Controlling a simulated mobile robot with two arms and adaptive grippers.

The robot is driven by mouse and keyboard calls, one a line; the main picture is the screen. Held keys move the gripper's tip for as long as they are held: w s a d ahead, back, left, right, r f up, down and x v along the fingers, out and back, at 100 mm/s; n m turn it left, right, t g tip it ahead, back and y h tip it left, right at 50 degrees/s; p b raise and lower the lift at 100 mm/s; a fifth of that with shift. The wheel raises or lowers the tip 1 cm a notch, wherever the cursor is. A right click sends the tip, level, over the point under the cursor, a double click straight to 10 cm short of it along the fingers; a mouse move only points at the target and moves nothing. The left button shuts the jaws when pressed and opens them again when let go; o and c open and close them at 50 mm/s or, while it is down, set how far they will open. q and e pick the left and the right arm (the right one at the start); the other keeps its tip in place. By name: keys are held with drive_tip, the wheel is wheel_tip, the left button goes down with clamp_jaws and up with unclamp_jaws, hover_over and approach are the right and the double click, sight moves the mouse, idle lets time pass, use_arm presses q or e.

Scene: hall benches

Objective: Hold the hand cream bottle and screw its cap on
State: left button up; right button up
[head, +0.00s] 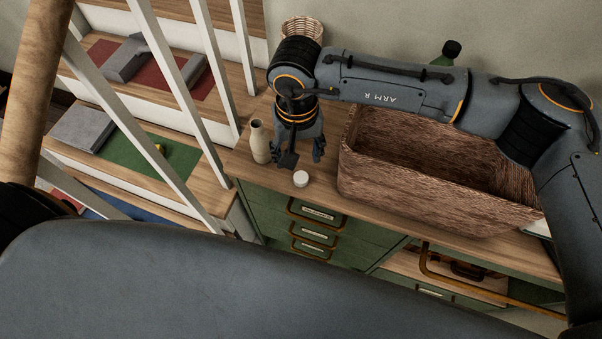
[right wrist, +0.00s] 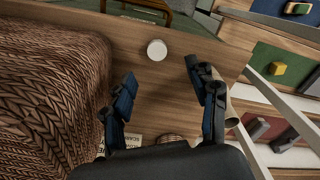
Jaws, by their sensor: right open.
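The hand cream bottle (head: 260,142), a slim beige bottle, stands upright on the wooden cabinet top near its left end. In the right wrist view the bottle (right wrist: 231,117) is partly hidden behind the right-hand finger. A round white cap (head: 301,179) lies on the top near the front edge, apart from the bottle; it also shows in the right wrist view (right wrist: 157,50), just beyond the fingertips. My right gripper (head: 302,161) points down over the cabinet, beside the bottle and behind the cap. Its fingers (right wrist: 161,73) are spread with nothing between them. My left gripper is out of view.
A large woven basket (head: 400,204) stands close right of the gripper. A small wicker basket (head: 302,28) and a green bottle (head: 447,52) are at the back. The wooden top (head: 241,160) ends at a stair with white bars (head: 212,77) on the left. Green drawers (head: 270,211) lie below.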

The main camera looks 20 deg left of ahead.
hover_over(301, 177)
drive_tip(key=shift+s+a+f+p, duration=0.1)
drive_tip(key=shift+s+f+p, duration=0.15)
drive_tip(key=shift+f, duration=0.9)
drive_tip(key=shift+s+a+f+p, duration=0.1)
drive_tip(key=shift+s+f+p, duration=0.1)
drive_tip(key=shift+f, duration=0.95)
drive_tip(key=f+p, duration=0.3)
drive_tip(key=f, duration=0.1)
drive_tip(key=shift+w+d+f, duration=0.1)
drive_tip(key=shift+w+d, duration=0.15)
drive_tip(key=shift+w, duration=0.15)
drive_tip(key=shift+f, duration=0.45)
drive_tip(key=c, duration=0.8)
